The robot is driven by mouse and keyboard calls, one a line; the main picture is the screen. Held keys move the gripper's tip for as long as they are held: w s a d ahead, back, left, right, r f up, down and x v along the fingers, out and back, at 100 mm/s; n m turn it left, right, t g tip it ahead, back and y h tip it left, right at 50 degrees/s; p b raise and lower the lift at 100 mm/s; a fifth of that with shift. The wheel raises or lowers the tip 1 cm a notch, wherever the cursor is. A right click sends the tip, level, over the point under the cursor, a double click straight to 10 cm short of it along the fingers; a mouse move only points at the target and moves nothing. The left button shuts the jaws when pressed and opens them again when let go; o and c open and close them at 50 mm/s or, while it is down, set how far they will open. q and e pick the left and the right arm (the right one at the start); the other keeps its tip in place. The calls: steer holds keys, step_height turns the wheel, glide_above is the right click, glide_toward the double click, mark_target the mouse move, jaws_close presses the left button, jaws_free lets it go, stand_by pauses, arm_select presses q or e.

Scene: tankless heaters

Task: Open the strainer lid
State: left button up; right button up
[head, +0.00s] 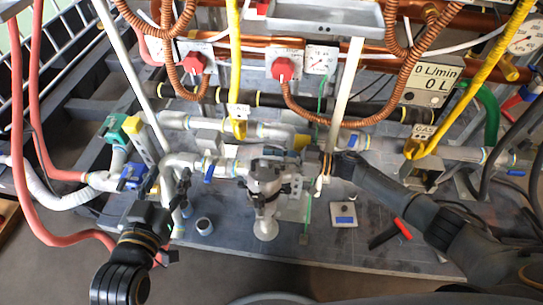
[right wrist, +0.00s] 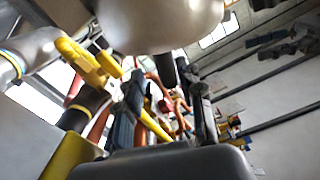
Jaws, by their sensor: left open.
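The strainer (head: 265,185) is a grey metal fitting on the pipe run in the middle of the head view. A pale rounded piece (head: 266,228) hangs at its lower end; I cannot tell for sure which part is the lid. My right gripper (head: 318,162) is beside the strainer's right side, and contact is unclear. In the right wrist view its two fingers (right wrist: 165,110) stand apart with nothing seen between them. A large pale rounded surface (right wrist: 160,18) is close above them. My left gripper (head: 169,185) is open and empty, left of the strainer, near the pipe.
Grey pipes with blue-handled valves run to both sides. Copper hoses, a yellow gas hose (head: 482,75) and a flow display (head: 431,83) are above.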

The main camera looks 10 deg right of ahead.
steer(key=shift+d, duration=0.1)
steer(key=v, duration=1.2)
